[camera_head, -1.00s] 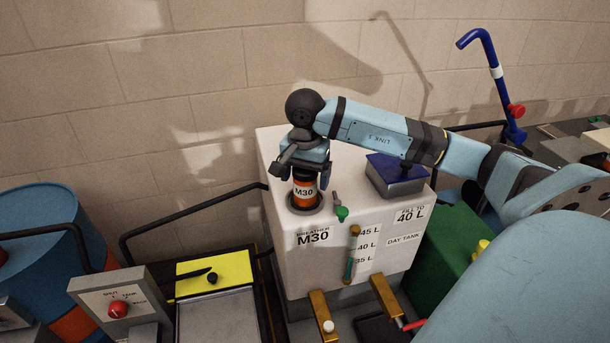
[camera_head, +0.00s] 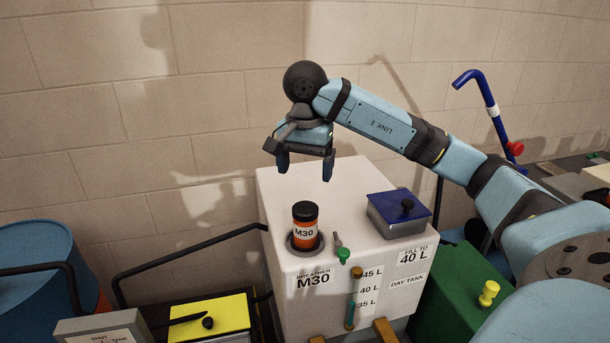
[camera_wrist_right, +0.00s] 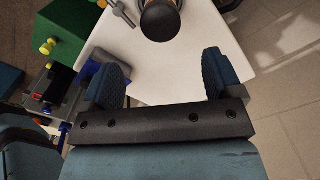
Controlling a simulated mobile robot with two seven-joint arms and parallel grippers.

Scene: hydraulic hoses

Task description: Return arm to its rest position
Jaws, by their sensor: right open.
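My right gripper (camera_head: 305,172) is open and empty, its two dark blue fingers pointing down above the white day tank (camera_head: 330,293). The orange M30 breather with a black cap (camera_head: 305,226) stands upright in its ring on the tank top, below and apart from the fingers. In the right wrist view the open fingers (camera_wrist_right: 168,78) have nothing between them, and the black cap (camera_wrist_right: 160,20) shows beyond them at the top edge. My right arm reaches in from the right. My left gripper is not in view.
A blue-lidded box (camera_head: 398,212) and a green-knobbed valve (camera_head: 343,255) sit on the tank top. A blue pipe (camera_head: 487,105) stands behind my arm. A green box (camera_head: 455,290) is at right, a blue drum (camera_head: 35,260) at left. The wall is behind.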

